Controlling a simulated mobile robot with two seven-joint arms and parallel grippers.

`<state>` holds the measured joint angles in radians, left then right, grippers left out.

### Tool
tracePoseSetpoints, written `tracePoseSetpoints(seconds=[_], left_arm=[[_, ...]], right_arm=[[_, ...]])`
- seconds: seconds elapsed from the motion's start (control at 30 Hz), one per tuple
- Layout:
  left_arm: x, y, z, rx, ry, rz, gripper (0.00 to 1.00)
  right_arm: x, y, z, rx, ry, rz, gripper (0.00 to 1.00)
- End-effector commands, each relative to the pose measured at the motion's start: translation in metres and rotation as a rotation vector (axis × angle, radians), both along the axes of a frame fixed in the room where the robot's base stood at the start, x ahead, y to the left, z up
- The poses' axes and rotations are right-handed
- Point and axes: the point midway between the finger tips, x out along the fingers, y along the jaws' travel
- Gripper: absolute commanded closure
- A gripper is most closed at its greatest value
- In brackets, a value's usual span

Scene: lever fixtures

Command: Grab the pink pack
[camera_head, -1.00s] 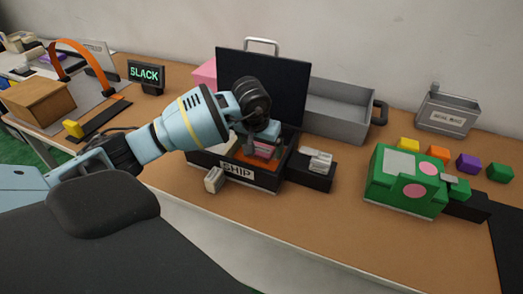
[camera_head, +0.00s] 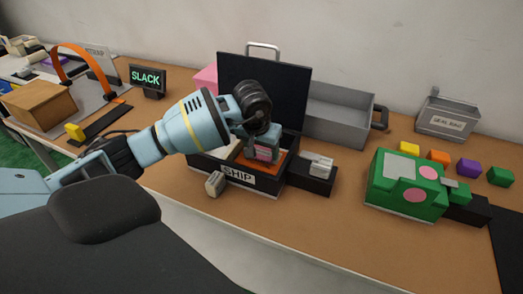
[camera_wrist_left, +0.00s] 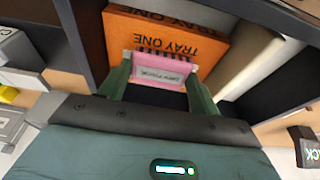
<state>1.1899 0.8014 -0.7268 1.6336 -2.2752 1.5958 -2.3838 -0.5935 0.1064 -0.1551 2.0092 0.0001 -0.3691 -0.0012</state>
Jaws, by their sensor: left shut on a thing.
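The pink pack (camera_head: 267,153) is inside the open black box marked SHIP (camera_head: 238,176), partly hidden by my left gripper. In the left wrist view the pink pack (camera_wrist_left: 162,70) sits between the two green fingers, with a pale label facing me. My left gripper (camera_wrist_left: 160,82) is shut on it. In the head view my left gripper (camera_head: 264,146) reaches down into the box from the upper left. An orange piece marked TRAY ONE (camera_wrist_left: 165,38) lies behind the pack. My right gripper is not in view.
The box's black lid (camera_head: 262,85) stands upright behind. A grey bin (camera_head: 338,115) is behind right. A green block-shaped machine (camera_head: 405,185) stands to the right, with small coloured blocks beyond.

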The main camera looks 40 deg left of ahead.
Motion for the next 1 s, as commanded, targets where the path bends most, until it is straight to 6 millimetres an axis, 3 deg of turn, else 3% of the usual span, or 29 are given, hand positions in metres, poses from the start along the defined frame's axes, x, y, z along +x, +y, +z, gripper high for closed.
tracePoseSetpoints(seconds=[0.27,0.6,1.0], left_arm=[[0.001,0.001,0.041,0.002,-0.01,0.001,0.59],[-0.064,-0.033,0.045,0.001,-0.008,-0.002,0.59],[-0.12,-0.062,0.047,0.0,-0.005,-0.001,0.59]], right_arm=[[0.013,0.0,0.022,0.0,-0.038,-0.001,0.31],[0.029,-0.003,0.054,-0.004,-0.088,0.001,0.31],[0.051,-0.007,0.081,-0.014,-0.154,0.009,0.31]])
